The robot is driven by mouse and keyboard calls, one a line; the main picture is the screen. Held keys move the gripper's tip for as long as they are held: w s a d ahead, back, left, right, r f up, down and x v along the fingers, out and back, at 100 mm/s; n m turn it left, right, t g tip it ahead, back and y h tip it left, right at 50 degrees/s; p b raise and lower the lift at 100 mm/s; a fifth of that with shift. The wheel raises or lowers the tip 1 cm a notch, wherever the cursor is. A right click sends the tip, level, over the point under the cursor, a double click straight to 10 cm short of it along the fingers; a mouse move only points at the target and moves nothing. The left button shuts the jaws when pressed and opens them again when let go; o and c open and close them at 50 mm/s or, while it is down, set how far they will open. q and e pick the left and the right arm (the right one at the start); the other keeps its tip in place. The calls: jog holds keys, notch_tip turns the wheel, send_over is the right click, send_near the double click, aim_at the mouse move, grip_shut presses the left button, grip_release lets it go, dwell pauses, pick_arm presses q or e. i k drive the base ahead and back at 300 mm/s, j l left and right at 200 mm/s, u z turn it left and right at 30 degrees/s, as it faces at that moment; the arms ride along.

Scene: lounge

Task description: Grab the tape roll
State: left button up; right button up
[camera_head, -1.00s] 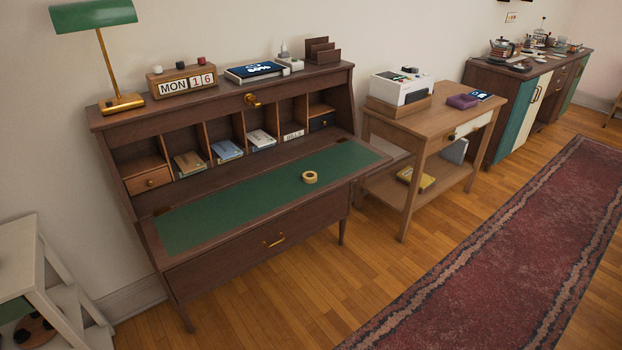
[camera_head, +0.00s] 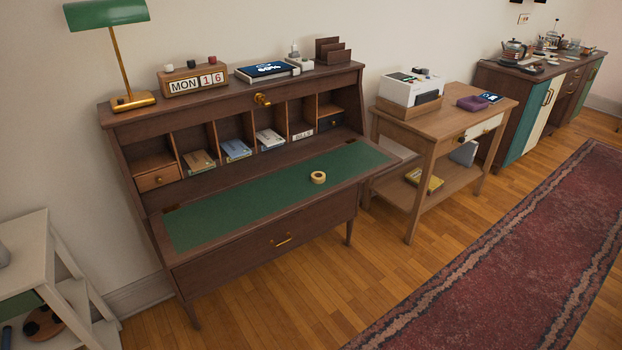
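The tape roll (camera_head: 318,177) is a small tan ring lying flat on the green writing surface (camera_head: 240,207) of the brown secretary desk (camera_head: 225,255). It lies toward the right end of that surface, near its front edge, with clear room around it. Neither of my grippers shows in the head view.
The desk top holds a green lamp (camera_head: 108,14), a calendar block (camera_head: 192,79) and a letter rack (camera_head: 333,50). A side table (camera_head: 440,122) with a printer (camera_head: 411,88) stands to the right. A white shelf unit (camera_head: 30,265) is at lower left. Wooden floor and a red rug (camera_head: 500,250) lie open in front.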

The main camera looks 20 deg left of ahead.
aim_at(317, 177)
jog(key=i+l+u, duration=0.2)
jog(key=u, duration=0.25)
jog(key=i+l+u, duration=0.15)
jog(key=u, duration=0.35)
jog(key=i+l+u, duration=0.15)
jog(key=l, duration=0.45)
jog(key=i+l+u, duration=0.15)
jog(key=l, duration=0.5)
jog(key=i+l+u, duration=0.15)
jog(key=l, duration=0.5)
jog(key=i+l+u, duration=0.15)
jog(key=l, duration=0.5)
jog(key=k, duration=0.05)
